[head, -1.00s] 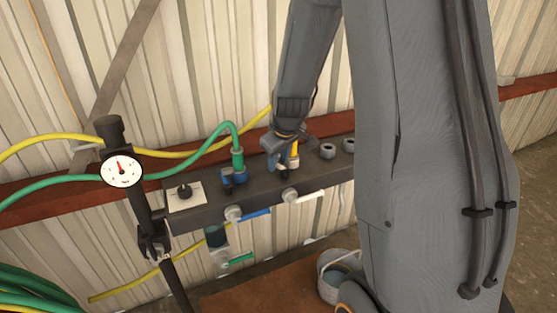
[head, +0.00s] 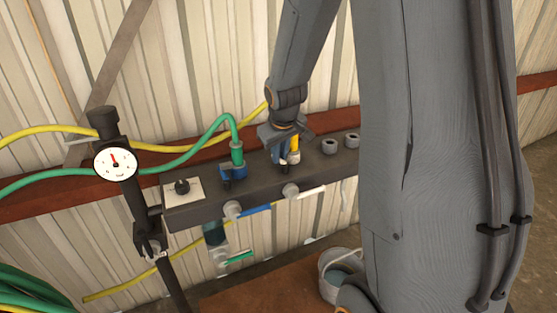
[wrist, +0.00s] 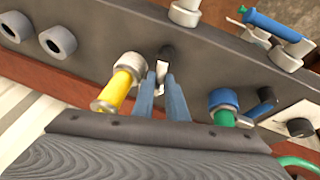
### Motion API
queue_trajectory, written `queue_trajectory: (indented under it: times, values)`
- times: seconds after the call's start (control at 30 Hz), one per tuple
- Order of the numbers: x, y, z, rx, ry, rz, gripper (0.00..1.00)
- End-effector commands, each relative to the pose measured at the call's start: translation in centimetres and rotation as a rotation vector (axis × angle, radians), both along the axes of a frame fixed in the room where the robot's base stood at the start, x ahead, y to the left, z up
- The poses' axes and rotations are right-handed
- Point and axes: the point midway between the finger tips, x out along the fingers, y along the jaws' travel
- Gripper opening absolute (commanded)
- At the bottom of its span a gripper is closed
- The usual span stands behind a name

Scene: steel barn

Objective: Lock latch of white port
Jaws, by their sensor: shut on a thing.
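The white port (wrist: 126,64) is a white collar on the dark manifold, with a yellow hose end (wrist: 113,93) seated in it. The port also shows in the head view (head: 293,157). Its latch (wrist: 161,71) is a small white lever with a black knob, beside the collar. My gripper (wrist: 161,80) has its two blue fingers on either side of this lever and is shut on it. In the head view my gripper (head: 282,143) comes down from above onto the manifold, partly hiding the latch. I cannot tell whether the latch is locked.
A blue port (wrist: 222,99) with a green hose and its own latch (wrist: 263,107) stands beside the white port. Empty ports (head: 330,146) lie on the other side. A pressure gauge (head: 115,163) and a bucket (head: 337,270) are nearby.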

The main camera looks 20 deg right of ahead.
Motion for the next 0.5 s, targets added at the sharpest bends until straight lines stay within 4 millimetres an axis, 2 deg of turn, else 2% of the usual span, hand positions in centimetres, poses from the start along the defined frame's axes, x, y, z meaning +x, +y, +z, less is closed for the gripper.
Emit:
queue_trajectory:
  times: [0.5]
  values:
    - [0.15,-0.25,-0.12,-0.002,-0.003,-0.131,0.00]
